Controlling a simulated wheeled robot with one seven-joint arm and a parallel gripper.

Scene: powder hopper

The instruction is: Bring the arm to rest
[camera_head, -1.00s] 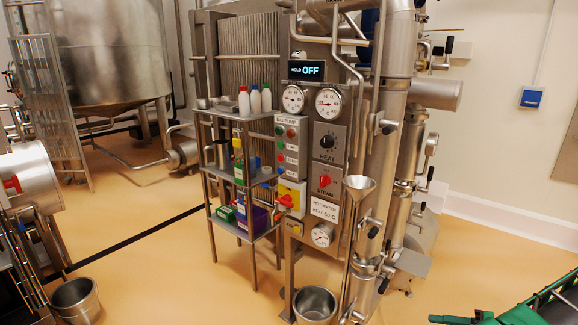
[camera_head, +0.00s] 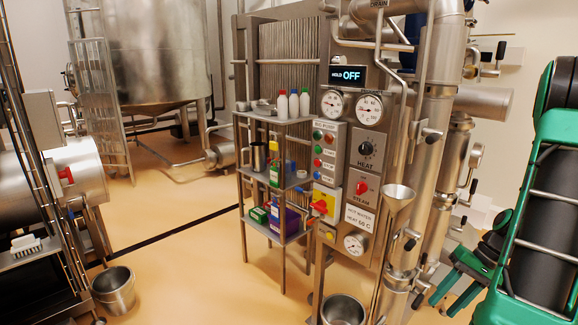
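My arm (camera_head: 545,205), green and black, stands folded at the right edge. My gripper (camera_head: 443,303) hangs at its lower left, with two green-and-black fingers pointing down and left. The fingers look apart, with floor showing between them and nothing held. It appears to the right of the steel pipes and the funnel (camera_head: 398,200); I cannot tell the exact distance to them.
The control panel (camera_head: 366,150) reads HOLD OFF, with gauges and knobs. A shelf rack (camera_head: 262,118) holds several bottles and boxes. Steel buckets stand at lower left (camera_head: 113,290) and bottom centre (camera_head: 343,310). A large tank (camera_head: 160,50) is behind. Floor (camera_head: 185,265) is clear at centre left.

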